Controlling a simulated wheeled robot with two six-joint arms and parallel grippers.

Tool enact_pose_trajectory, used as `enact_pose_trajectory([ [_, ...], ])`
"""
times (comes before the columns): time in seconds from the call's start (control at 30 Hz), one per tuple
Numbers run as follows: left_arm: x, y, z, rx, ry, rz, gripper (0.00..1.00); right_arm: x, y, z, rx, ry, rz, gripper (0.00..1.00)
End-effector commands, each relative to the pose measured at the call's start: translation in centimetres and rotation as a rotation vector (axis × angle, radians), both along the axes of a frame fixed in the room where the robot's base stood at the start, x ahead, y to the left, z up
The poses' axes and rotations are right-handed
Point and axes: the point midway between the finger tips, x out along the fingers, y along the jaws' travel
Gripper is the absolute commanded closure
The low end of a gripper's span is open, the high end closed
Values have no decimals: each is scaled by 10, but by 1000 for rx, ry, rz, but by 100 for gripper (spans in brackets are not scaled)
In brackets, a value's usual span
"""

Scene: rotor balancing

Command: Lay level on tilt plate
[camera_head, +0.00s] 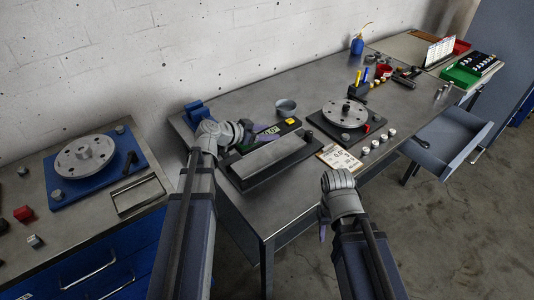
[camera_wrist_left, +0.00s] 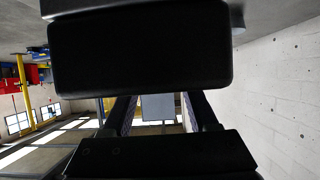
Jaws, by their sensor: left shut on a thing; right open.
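My left gripper (camera_head: 266,132) is shut on the level (camera_head: 288,123), a dark bar with yellow parts, over the bench behind a black tray. My wrist and fingers hide part of the level; I cannot tell whether it touches the bench. In the left wrist view large black shapes fill much of the picture, with the fingers (camera_wrist_left: 158,112) between them. My right gripper (camera_head: 323,232) is open and empty in front of the bench edge, its fingers mostly hidden. A blue plate (camera_head: 66,191) with a grey disc lies on the left bench. I cannot tell which plate is the tilt plate.
A dark plate (camera_head: 316,118) carries a round grey rotor (camera_head: 345,112). Near them are a grey bowl (camera_head: 285,106), a paper card (camera_head: 339,158) and several small weights. An open drawer (camera_head: 447,140) juts out at the right.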

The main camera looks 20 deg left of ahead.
Motion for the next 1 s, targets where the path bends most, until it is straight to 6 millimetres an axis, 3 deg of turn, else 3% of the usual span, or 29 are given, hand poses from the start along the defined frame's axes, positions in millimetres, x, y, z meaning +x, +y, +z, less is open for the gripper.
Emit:
enact_pose_trajectory([
  [0.03, 0, 0, -17, -1, -1, 0, 100, 0, 0, -17, 0, 0, 0, 55],
  [0.13, 0, 0, -29, -1, 0, 0, 100, 0, 0, -29, 0, 0, 0, 55],
  [0.43, 0, 0, -33, -1, -1, 0, 100, 0, 0, -34, 0, 0, 0, 55],
  [0.73, 0, 0, -67, -1, -1, 0, 100, 0, 0, -67, 0, 0, 0, 55],
  [1.0, 0, 0, -66, -1, 0, 0, 100, 0, 0, -67, 0, 0, 1, 55],
])
